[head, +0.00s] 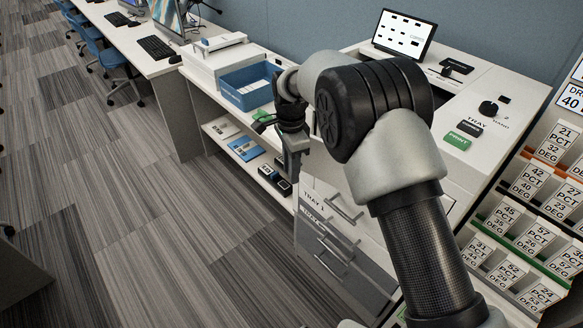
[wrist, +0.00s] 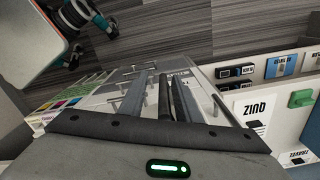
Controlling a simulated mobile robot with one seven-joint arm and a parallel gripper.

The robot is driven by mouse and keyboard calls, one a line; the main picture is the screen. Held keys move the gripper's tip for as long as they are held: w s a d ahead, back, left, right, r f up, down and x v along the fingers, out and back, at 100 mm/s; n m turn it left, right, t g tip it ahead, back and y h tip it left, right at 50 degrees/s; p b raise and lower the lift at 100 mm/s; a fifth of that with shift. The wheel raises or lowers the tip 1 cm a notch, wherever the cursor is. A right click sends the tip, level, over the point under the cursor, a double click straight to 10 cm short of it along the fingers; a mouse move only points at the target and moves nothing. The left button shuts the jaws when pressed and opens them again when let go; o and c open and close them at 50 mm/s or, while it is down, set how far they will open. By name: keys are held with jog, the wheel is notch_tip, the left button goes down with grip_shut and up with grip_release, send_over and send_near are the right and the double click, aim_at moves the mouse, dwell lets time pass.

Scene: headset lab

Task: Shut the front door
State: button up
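The white cabinet (head: 452,196) stands at the right of the head view. Its front (head: 362,262) carries labels reading TRAY and several silver bar handles (head: 333,262). My arm hides part of this front. I cannot tell which panel is the front door or how far it stands open. My gripper (head: 290,176) points down beside the cabinet's left edge, above the floor side of the low shelf. In the wrist view its two dark fingers (wrist: 170,98) lie close together with nothing visible between them. Handles show behind them, and I see no clear contact.
A blue bin (head: 247,96) and a white device sit on the counter left of the cabinet. The low shelf holds small boxes and a blue booklet (head: 246,148). A rack of labelled cards (head: 541,190) stands at right. The floor (head: 150,210) at left is clear.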

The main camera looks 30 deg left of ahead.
notch_tip(320, 180, up, 17)
jog(key=p, duration=0.1)
jog(key=shift+r, duration=0.2)
dwell(0.3)
